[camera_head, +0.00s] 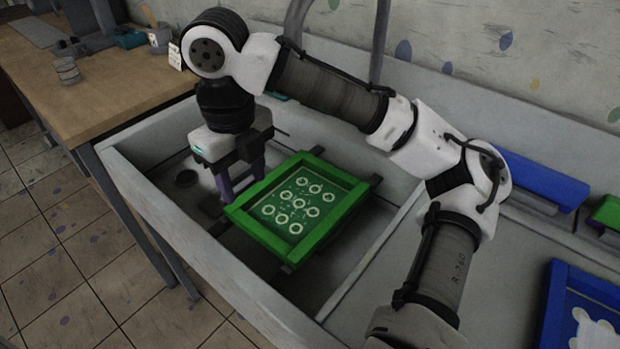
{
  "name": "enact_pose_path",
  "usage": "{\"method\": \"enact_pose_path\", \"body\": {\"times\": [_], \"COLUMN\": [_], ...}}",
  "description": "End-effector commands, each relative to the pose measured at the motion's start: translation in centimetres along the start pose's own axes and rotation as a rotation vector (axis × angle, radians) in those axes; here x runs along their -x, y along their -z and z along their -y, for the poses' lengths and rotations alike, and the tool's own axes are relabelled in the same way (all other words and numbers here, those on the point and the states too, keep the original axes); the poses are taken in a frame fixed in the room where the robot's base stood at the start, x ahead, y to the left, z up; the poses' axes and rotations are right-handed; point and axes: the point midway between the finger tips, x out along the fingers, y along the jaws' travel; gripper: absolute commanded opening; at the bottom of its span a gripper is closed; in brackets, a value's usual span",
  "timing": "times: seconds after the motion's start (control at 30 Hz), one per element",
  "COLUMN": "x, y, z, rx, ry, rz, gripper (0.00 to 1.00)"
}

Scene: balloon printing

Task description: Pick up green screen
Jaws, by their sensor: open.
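The green screen (298,206) is a flat green frame with a panel of white ring shapes. It lies across dark bars in the left basin of a grey sink-like unit. My gripper (240,188) points down at the left end of the screen. It is open, with its fingers close to the frame's left edge. I cannot tell whether the fingers touch the frame or straddle its edge.
The basin's grey walls (185,222) surround the screen. A blue-framed screen (585,310) lies at the lower right. Blue (545,180) and green (607,212) items sit along the back right. A wooden table (95,95) with a small can (67,70) stands at the left.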

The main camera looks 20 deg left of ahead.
Motion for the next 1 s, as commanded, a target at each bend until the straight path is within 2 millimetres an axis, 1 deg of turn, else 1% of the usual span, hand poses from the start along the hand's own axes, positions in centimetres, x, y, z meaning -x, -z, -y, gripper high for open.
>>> {"method": "enact_pose_path", "body": {"times": [0.07,0.17,0.27,0.4,0.5,0.6,0.77,0.83,1.0], "x": [0.0,-0.6,-2.1,-4.9,-6.7,-8.0,-8.9,-9.6,-12.2], "y": [0.0,0.0,0.1,0.1,0.1,0.1,0.1,0.2,0.5], "z": [0.0,0.0,0.0,0.1,0.1,0.1,0.1,0.3,0.7], "rx": [0.001,0.000,0.000,-0.001,0.000,-0.001,0.000,-0.001,-0.001], "ry": [0.000,0.000,-0.001,0.000,0.000,-0.001,0.000,0.000,0.000], "rz": [0.000,-0.001,-0.003,-0.002,-0.002,-0.001,0.000,-0.001,-0.002], "gripper": [0.48,0.48,0.48,0.48,0.48,0.48,0.48,0.48,0.48]}}
